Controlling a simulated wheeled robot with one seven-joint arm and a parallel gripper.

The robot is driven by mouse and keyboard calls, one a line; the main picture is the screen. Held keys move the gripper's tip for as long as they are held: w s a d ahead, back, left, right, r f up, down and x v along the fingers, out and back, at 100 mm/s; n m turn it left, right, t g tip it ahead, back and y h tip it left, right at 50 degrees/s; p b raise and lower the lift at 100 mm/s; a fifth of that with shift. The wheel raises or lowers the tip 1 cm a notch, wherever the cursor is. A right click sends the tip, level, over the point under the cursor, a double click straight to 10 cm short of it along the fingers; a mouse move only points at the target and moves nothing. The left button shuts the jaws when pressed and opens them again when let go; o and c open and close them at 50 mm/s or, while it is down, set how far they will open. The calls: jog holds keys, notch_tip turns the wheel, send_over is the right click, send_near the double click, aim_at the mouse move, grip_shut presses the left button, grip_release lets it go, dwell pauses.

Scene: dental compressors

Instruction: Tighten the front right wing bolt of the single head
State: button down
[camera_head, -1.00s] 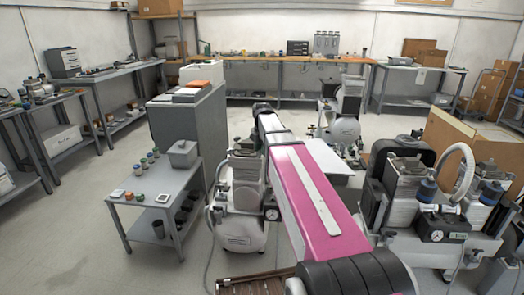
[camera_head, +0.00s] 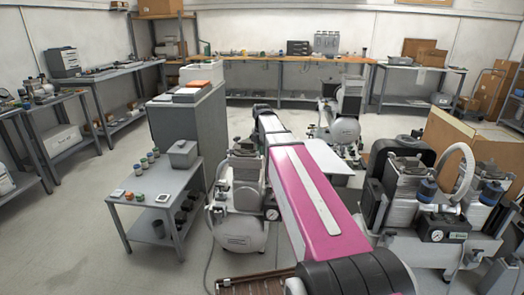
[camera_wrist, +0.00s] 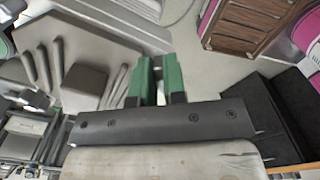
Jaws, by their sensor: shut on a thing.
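The single-head compressor (camera_head: 238,195) stands just left of my pink-and-white arm in the head view, with a white tank below and a grey finned head on top. In the wrist view its grey head (camera_wrist: 110,40) fills the upper left, with fins and a dark square block. My gripper (camera_wrist: 158,62) shows there as two green fingers close together at the edge of the head, with a narrow gap between them. They are shut on the wing bolt, which is mostly hidden between the fingers. In the head view my arm hides the gripper and the front right bolt.
A grey table (camera_head: 165,205) with small jars and a bin stands left of the compressor. A larger compressor unit (camera_head: 430,190) with a white hose stands at the right. Floor at the left is clear.

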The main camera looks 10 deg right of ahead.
aim_at(261, 158)
jog(key=m, duration=0.4)
jog(key=shift+s, duration=0.2)
jog(key=m, duration=0.4)
jog(key=shift+s+m, duration=0.25)
jog(key=shift+m, duration=0.05)
jog(key=m, duration=0.4)
jog(key=shift+s+a+m, duration=0.15)
jog(key=shift+m, duration=0.15)
jog(key=shift+s+a+m, duration=0.1)
jog(key=shift+m, duration=1.7)
jog(key=c, duration=1.2)
grip_release()
jog(key=shift+r, duration=0.1)
notch_tip(261, 158, up, 11)
jog(key=shift+f, duration=0.15)
